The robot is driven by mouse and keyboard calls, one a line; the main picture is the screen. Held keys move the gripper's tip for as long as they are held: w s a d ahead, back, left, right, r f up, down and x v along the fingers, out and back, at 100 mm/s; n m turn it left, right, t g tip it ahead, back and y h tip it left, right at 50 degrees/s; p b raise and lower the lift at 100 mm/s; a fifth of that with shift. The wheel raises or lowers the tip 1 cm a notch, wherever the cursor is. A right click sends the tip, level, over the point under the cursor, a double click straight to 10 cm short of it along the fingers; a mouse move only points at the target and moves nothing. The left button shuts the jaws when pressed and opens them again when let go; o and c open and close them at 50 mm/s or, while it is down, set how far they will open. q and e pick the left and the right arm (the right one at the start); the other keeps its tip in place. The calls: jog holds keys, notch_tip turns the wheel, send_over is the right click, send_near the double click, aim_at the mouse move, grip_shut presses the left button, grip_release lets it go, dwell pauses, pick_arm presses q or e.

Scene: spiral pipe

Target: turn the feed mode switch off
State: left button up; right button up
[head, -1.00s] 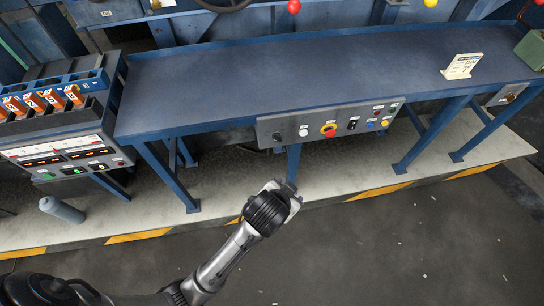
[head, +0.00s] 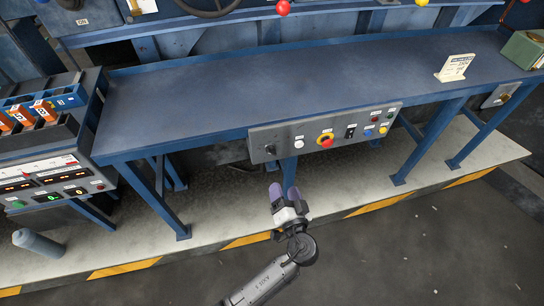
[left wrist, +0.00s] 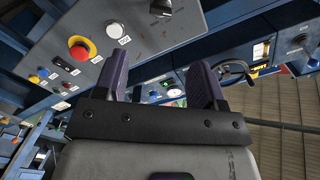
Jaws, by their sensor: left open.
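A grey control panel (head: 310,151) hangs on the front edge of the blue table. It carries a black rotary knob (head: 270,149) at its left end, a white button, a red emergency stop (head: 325,140) on yellow, and a black switch (head: 350,131). The labels are too small to read, so I cannot tell which control is the feed mode switch. In the left wrist view the knob (left wrist: 161,8) is at the top, with the emergency stop (left wrist: 79,47) to its left. My left gripper (head: 284,190) is open and empty, below the panel and apart from it. My right gripper is not visible.
The blue table (head: 290,85) has a mostly bare top, with a small sign (head: 456,68) at its right. A meter console (head: 50,165) stands at the left, near a grey cylinder (head: 38,243). Table legs stand below the panel. The front floor is clear.

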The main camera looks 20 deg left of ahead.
aim_at(272, 154)
pick_arm(q)
jog(key=b+x, duration=0.1)
jog(key=x, duration=1.1)
jog(key=shift+w+a, duration=0.3)
jog(key=shift+w, duration=0.1)
jog(key=c, duration=0.9)
